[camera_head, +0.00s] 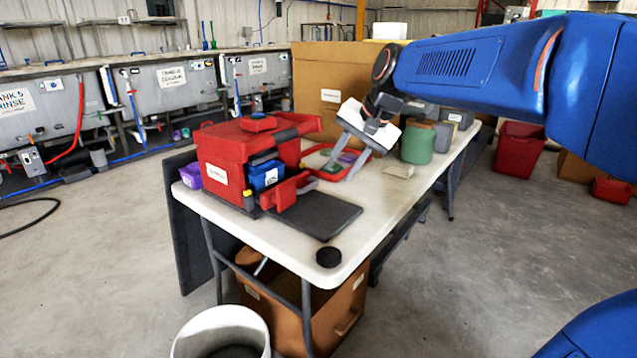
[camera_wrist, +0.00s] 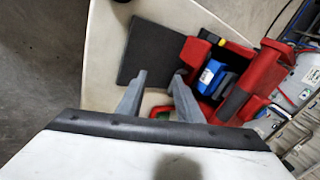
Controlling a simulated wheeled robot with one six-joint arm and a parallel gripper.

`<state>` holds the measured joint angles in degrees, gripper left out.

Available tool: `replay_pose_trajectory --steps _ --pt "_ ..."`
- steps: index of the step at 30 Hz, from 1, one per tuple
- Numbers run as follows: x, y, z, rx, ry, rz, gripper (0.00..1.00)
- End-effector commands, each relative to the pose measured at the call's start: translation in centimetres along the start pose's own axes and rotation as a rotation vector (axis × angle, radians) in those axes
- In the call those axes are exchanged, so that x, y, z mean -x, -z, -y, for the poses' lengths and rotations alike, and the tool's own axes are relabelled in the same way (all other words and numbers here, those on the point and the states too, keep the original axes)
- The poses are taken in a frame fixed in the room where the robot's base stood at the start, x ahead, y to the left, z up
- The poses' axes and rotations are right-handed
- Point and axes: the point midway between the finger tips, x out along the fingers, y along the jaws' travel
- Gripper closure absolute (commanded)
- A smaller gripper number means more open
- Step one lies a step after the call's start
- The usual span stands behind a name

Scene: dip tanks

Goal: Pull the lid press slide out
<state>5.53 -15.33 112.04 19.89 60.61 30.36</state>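A low red part (camera_head: 288,192), possibly the slide, projects at the front beside a dark flat plate (camera_head: 325,215). The press (camera_wrist: 262,78), blue box (camera_wrist: 211,76) and plate (camera_wrist: 150,52) also show in the wrist view. My gripper (camera_head: 338,173) is open and empty, its grey fingers (camera_wrist: 160,78) apart, above the table to the right of the press.
A red tray (camera_head: 318,157) with small items lies behind my fingers. Green and grey containers (camera_head: 417,143) stand farther right. A black puck (camera_head: 328,257) lies at the near corner of the table (camera_head: 375,210). A white bin (camera_head: 222,330) stands on the floor in front.

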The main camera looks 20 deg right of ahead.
Motion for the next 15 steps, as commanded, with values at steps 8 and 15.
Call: replay_pose_trajectory --steps 8,15 --pt "-0.8 5.4 5.0 -0.176 0.057 0.035 0.67" --pt "-1.7 6.1 5.7 -0.204 0.065 0.042 0.67"
